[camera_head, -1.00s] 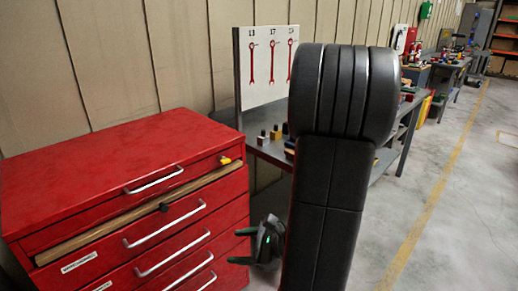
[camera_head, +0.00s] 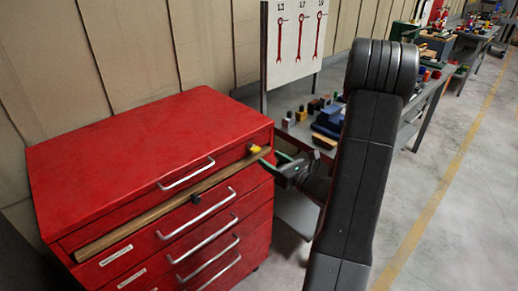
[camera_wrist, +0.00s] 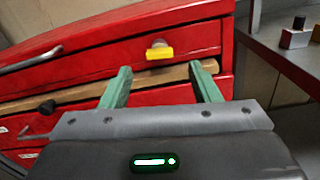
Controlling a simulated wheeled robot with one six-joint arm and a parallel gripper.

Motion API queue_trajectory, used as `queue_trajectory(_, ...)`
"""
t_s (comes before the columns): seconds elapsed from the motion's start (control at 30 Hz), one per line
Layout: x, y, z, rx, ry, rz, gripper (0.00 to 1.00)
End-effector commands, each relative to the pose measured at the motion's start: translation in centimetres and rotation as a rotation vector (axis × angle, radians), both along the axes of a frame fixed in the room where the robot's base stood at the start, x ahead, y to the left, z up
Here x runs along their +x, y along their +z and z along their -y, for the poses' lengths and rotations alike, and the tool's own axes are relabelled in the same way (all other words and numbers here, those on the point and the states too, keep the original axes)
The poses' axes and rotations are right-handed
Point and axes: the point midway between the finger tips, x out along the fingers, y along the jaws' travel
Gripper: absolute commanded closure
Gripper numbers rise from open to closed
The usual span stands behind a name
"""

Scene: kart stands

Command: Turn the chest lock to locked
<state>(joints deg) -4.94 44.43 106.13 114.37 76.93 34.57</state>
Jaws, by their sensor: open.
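The red tool chest (camera_head: 150,140) stands at the left with several drawers and silver handles. Its lock (camera_head: 254,149) has a yellow turn piece at the right end of the top drawer front. In the wrist view the lock (camera_wrist: 159,50) shows its yellow bar lying roughly level. My gripper (camera_head: 268,165) is beside the right end of the chest, close to the lock. In the wrist view my gripper (camera_wrist: 160,80) is open, its two green fingers spread below the lock and pointing toward the drawer front. Nothing is between them but the view of the chest.
A wooden bar (camera_head: 150,212) with a dark knob runs across the chest front just below the top drawer. A workbench (camera_head: 292,140) with small blocks and a wrench board (camera_head: 293,45) stands behind to the right. The floor at right is clear.

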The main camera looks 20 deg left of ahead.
Motion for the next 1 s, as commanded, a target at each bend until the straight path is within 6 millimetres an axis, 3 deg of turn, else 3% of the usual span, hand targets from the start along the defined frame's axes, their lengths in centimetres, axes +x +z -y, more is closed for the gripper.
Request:
queue_trajectory(0.1, 0.8, 0.2, -2.4, 0.0, 0.005, 0.0, 0.44)
queue_trajectory(0.33, 2.2, 0.1, -5.4, -0.001, 0.003, 0.001, 0.44)
queue_trajectory(0.77, 2.6, 0.0, -6.4, -0.001, 0.0, 0.0, 0.44)
queue_trajectory(1.0, 2.6, 0.0, -6.4, -0.001, 0.0, 0.001, 0.88)
